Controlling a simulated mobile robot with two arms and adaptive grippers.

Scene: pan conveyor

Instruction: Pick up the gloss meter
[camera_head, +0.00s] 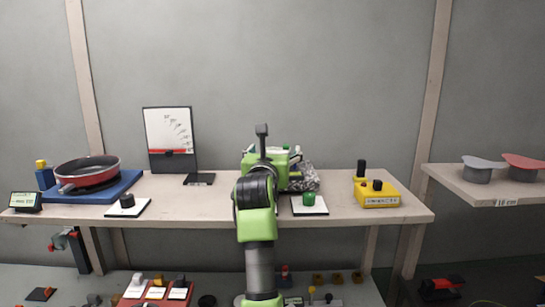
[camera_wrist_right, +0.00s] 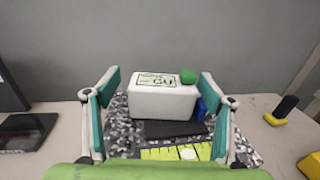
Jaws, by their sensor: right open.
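The gloss meter (camera_wrist_right: 162,100) is a white box with a small display and a green button on top, straight ahead in the right wrist view. It stands on a speckled grey mat (camera_wrist_right: 120,135). My right gripper (camera_wrist_right: 158,86) is open, with one finger on each side of the meter in the picture and gaps between; nothing is held. In the head view my right arm reaches up the middle, and its wrist and gripper (camera_head: 268,157) hide most of the meter and part of the speckled mat (camera_head: 305,178). My left gripper is not in view.
The bench (camera_head: 220,208) also holds a red pan (camera_head: 88,168) on a blue base, a chart stand (camera_head: 168,135), a green knob (camera_head: 309,199) on a white plate, and a yellow box (camera_head: 378,197). A yellow scale strip (camera_wrist_right: 180,152) lies in front of the meter.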

